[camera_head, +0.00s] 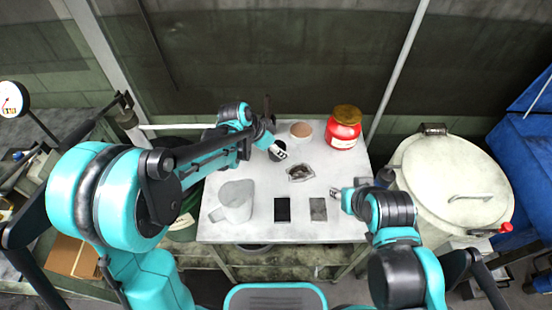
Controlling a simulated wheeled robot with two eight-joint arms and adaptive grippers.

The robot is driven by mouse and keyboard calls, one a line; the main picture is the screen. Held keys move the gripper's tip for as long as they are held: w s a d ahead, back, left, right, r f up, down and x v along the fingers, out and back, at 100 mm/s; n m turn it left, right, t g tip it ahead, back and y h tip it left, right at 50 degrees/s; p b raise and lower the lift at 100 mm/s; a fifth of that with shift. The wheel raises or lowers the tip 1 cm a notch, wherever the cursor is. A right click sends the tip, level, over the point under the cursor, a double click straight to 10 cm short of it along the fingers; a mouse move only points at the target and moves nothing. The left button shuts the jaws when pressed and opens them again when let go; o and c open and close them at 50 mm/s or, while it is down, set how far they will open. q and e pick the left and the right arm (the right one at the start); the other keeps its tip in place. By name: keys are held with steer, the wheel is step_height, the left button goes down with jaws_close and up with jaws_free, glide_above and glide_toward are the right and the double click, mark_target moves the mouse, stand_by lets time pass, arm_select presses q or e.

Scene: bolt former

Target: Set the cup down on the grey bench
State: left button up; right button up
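The pale grey bench (325,230) stands in front of me. A white handled cup or jug (236,201) is at its left side, with no gripper touching it. My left gripper (279,151) is over the back middle of the bench, beside a small dark cup-like thing (272,156). The arm partly hides that thing, and I cannot tell whether the gripper holds it. My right gripper (336,192) is at the right side of the bench, apart from both. Its fingers are too small to tell open from shut.
A red jar with a brown lid (344,130) stands at the back right, near a round tan thing (301,130). A small bag (300,173) lies mid-bench. A black rectangle (282,210) and a grey one (318,209) lie in front. A large lidded drum (455,180) stands right.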

mark_target(275, 155)
arm_select(q)
steer(key=shift+w+a+f, duration=0.25)
steer(key=shift+w+f, duration=0.1)
steer(key=shift+f, duration=0.05)
step_height(275, 155, down, 4)
steer(key=shift+r+b, duration=0.1)
steer(key=shift+b, duration=1.1)
steer(key=shift+r, duration=0.1)
steer(key=o, duration=1.1)
steer(key=shift+o, duration=0.2)
